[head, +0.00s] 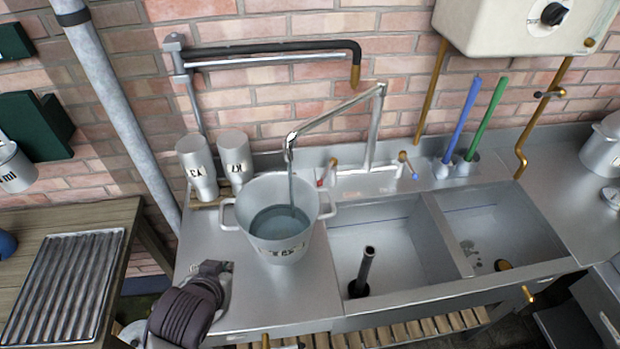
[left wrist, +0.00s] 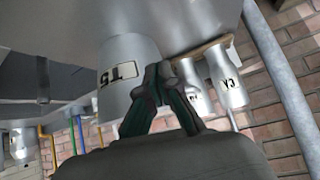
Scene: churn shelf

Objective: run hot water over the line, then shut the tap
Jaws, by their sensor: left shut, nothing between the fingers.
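A grey two-handled pot (head: 240,235) stands on the steel counter left of the sinks, with a label on its front. Water (head: 278,222) lies in it, and a thin stream runs down into it from the tap spout (head: 289,145). The tap has a red-marked handle (head: 322,178) and a blue-marked handle (head: 407,164). No fill line can be made out. My left gripper (head: 222,267) is shut and empty, left of and in front of the pot. In the left wrist view its fingers (left wrist: 158,82) show close to the pot (left wrist: 125,88). My right gripper is not in view.
Two labelled metal canisters (head: 197,165) stand behind the pot at left. Two sink basins (head: 375,240) lie to its right, with a dark upright pipe (head: 365,265) in the nearer one. Blue and green rods (head: 465,115) stand at the back. A ribbed tray (head: 65,280) lies at left.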

